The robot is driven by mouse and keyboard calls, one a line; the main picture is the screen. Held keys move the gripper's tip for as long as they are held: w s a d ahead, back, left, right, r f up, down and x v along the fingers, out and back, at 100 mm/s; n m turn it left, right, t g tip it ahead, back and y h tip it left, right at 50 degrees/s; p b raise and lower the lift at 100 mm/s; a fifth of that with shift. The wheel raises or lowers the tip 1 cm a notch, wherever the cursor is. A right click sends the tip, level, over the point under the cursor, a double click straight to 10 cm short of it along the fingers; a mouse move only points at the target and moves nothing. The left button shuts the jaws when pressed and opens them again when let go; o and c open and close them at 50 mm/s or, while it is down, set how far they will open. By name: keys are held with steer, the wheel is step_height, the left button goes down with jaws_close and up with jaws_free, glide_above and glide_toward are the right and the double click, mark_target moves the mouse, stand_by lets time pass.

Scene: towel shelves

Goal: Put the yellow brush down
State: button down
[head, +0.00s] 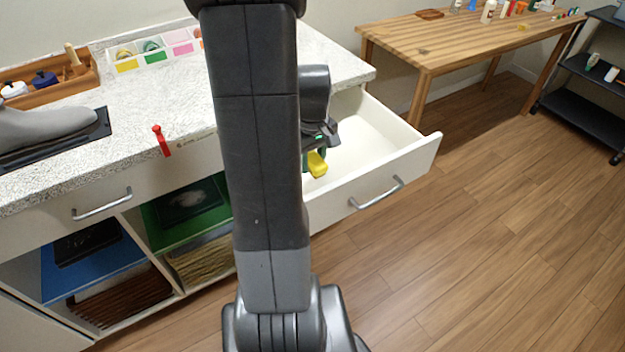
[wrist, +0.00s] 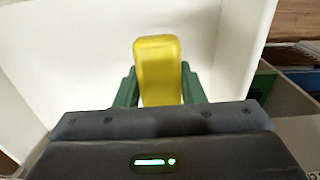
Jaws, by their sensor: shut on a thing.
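The yellow brush (head: 317,164) is at my gripper, over the open white drawer (head: 410,158) of the counter. In the wrist view the yellow brush (wrist: 158,70) stands out between the two green fingers of my gripper (wrist: 160,92), which is shut on it. White drawer surfaces fill most of the view behind it. In the head view my gripper (head: 309,162) is partly hidden behind my own arm. I cannot tell whether the brush touches the drawer floor.
The drawer looks otherwise empty where it shows. The speckled counter (head: 130,110) carries a wooden tray (head: 50,84), bins of coloured items and a red clamp (head: 161,141) at its front edge. A wooden table (head: 470,45) stands at the back right. The floor at right is clear.

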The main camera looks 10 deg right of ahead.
mark_target(313, 187)
step_height(313, 187, down, 6)
stand_by(0.4)
steer(key=shift+f+b, duration=0.6)
steer(key=shift+b, duration=0.05)
steer(key=c, duration=0.9)
jaws_free()
steer(key=shift+r, duration=0.1)
steer(key=shift+r+p, duration=0.45)
steer(key=r, duration=0.4)
steer(key=r+p, duration=0.1)
steer(key=r, duration=0.8)
steer(key=shift+s+a+r, duration=0.1)
steer(key=shift+a+r, duration=0.15)
steer(key=shift+r, duration=0.05)
